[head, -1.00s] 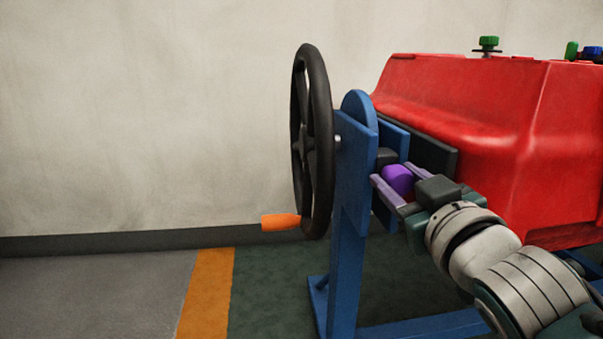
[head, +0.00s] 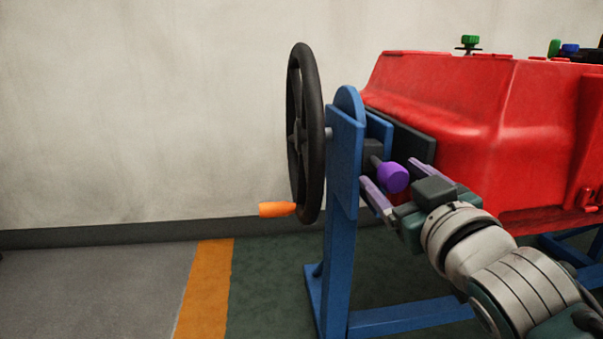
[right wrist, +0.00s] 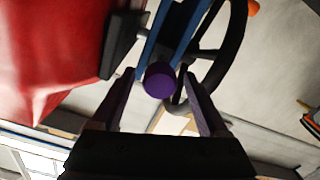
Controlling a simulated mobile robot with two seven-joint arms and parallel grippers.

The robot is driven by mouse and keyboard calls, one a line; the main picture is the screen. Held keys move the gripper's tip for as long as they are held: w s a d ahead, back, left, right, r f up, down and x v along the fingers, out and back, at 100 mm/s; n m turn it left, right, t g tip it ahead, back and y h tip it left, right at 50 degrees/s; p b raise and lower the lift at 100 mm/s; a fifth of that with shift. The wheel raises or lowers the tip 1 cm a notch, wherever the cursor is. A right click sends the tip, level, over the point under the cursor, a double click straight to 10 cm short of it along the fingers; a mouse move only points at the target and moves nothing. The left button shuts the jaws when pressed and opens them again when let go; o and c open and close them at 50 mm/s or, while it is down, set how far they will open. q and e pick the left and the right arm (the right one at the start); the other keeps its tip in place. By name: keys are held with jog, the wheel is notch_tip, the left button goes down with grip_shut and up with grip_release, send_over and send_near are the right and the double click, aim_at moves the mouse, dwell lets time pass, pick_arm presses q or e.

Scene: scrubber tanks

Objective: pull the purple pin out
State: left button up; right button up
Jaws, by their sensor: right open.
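The purple pin (head: 392,178) has a round purple head on a dark shaft. The shaft runs into a dark block (head: 373,152) on the blue stand, beside the red tank. My right gripper (head: 393,174) is open, with its lilac fingers apart on either side of the pin's head and visible gaps. In the right wrist view the purple head (right wrist: 160,79) sits between the spread fingertips, slightly beyond them, with nothing gripped. My left gripper is not in view.
A black handwheel (head: 306,135) with an orange handle (head: 277,209) is on the left of the blue stand (head: 343,210). The red tank (head: 470,130) lies close to the right gripper. The floor left of the stand is clear.

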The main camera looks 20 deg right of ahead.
jog(key=shift+s, duration=0.1)
jog(key=shift+s+a+r, duration=0.1)
jog(key=shift+s, duration=0.2)
jog(key=p+v, duration=0.3)
jog(key=v, duration=0.6)
